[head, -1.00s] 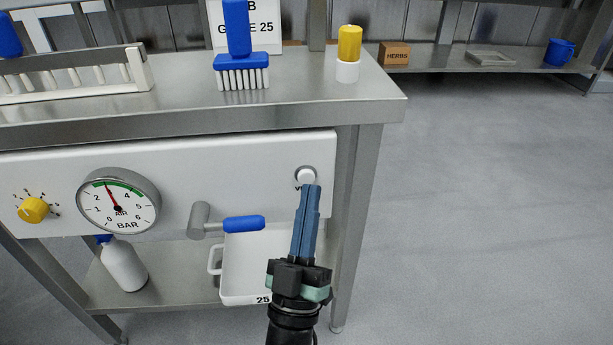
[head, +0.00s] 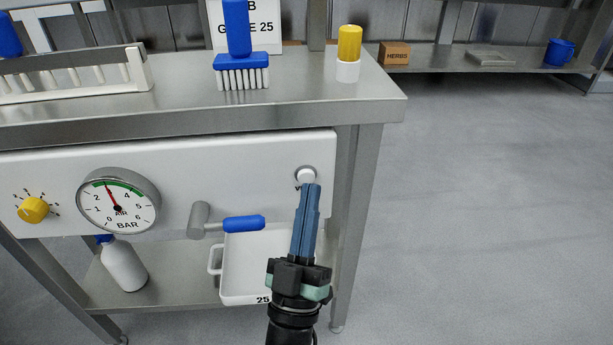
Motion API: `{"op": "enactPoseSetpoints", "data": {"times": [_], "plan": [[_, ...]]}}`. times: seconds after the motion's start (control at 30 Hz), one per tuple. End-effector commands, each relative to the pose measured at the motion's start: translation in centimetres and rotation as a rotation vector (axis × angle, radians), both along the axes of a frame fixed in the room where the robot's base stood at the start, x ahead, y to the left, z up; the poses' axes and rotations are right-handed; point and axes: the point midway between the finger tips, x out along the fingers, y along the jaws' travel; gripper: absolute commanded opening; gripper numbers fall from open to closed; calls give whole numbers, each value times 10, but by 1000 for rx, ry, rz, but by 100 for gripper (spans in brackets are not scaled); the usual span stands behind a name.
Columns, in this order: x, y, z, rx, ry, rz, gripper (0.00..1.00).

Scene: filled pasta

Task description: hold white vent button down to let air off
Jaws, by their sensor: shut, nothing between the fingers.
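The white vent button (head: 306,175) sits in a grey ring at the right end of the white panel (head: 265,168). My gripper (head: 312,187) is shut and empty, its blue fingers pointing up at the button. The fingertips overlap the button's lower edge in the picture and cover part of the label under it. I cannot tell whether they touch it or whether it is pressed in. The air gauge (head: 119,202) on the panel has its red needle left of the top, between 2 and 4, near the start of the green band.
A lever with a blue handle (head: 243,223) sticks out left of my gripper. A yellow knob (head: 33,210) is at the panel's far left. A white bin (head: 254,262) and a bottle (head: 124,265) stand on the lower shelf. The floor on the right is clear.

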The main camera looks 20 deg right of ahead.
Motion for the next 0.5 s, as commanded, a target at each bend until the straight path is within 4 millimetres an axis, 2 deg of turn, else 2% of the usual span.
{"op": "enactPoseSetpoints", "data": {"times": [0.5], "plan": [[7, -2, 0, 0, 0, 0, 0]]}}
